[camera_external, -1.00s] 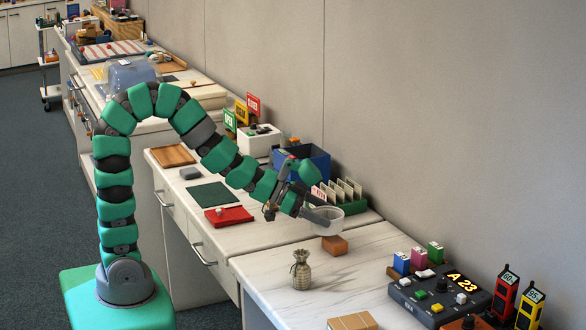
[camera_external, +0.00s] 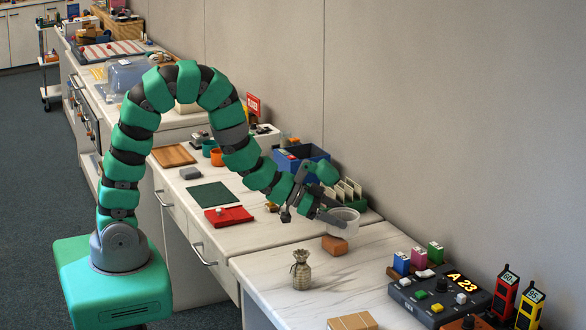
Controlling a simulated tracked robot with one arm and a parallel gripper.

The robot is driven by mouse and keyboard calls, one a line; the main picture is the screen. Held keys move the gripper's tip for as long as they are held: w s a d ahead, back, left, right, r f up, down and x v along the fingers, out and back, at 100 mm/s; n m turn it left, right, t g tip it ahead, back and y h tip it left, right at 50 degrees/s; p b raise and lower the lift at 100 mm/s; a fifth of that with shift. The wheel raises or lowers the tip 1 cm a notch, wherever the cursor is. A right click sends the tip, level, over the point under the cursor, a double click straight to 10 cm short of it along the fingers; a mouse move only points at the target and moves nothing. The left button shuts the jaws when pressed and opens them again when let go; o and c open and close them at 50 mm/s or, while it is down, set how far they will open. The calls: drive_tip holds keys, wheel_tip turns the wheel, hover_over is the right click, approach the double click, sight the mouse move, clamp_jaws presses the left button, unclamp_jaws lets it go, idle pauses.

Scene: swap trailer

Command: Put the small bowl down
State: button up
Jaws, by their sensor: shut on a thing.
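The small bowl (camera_external: 345,224) is white or clear and sits at the end of my gripper (camera_external: 330,215). My gripper is shut on it, with its fingers at the left side of the bowl. The bowl is just above or behind a small brown block (camera_external: 334,245) near the seam between two counter sections. I cannot tell whether the bowl touches the counter or a thing below it.
A dark console (camera_external: 440,297) is at the right. A blue box (camera_external: 301,158) and a card rack (camera_external: 350,190) lie behind my gripper. Bare counter (camera_external: 365,270) lies between sack and console.

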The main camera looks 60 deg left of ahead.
drive_tip(key=shift+w+d+r+p, duration=0.15)
drive_tip(key=shift+w+d+p, duration=0.25)
drive_tip(key=shift+p, duration=0.2)
drive_tip(key=w+d, duration=0.1)
drive_tip(key=w, duration=0.2)
drive_tip(key=w+d+b, duration=0.1)
drive_tip(key=w, duration=0.2)
drive_tip(key=w+f, duration=0.1)
drive_tip(key=w, duration=0.3)
drive_tip(key=shift+w+d+f+b, duration=0.1)
drive_tip(key=shift+d+b, duration=0.25)
drive_tip(key=shift+d, duration=0.05)
drive_tip(key=shift+w+f, duration=0.1)
drive_tip(key=shift+f, duration=0.2)
wheel_tip(320, 180, down, 3)
drive_tip(key=shift+f+b, duration=0.1)
drive_tip(key=shift+b, duration=0.6)
drive_tip(key=o, duration=1.1)
drive_tip(key=shift+c, duration=0.2)
